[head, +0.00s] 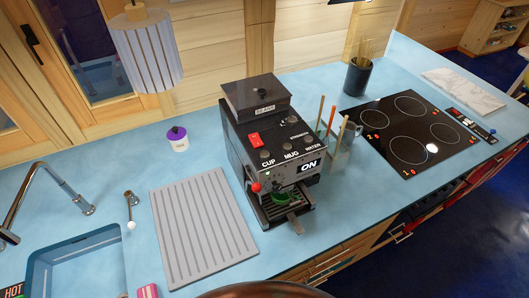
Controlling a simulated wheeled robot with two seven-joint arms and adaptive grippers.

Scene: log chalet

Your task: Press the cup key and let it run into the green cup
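A black coffee machine (240,160) stands on the blue counter in the middle of the head view. Its sloping top panel carries round keys labelled CUP, MUG and WATER, with another marked STRENGTH. The cup key (265,153) is the leftmost, just above its label. The small display (309,166) reads ON. A green cup (281,196) is on the drip tray (279,211) under the machine's front; the overhang partly hides it. I cannot tell whether anything is in the cup. Neither of my grippers is in view.
A ribbed grey drainboard (205,228) and a sink (78,268) lie to the left. A striped lamp (147,57) hangs at upper left.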

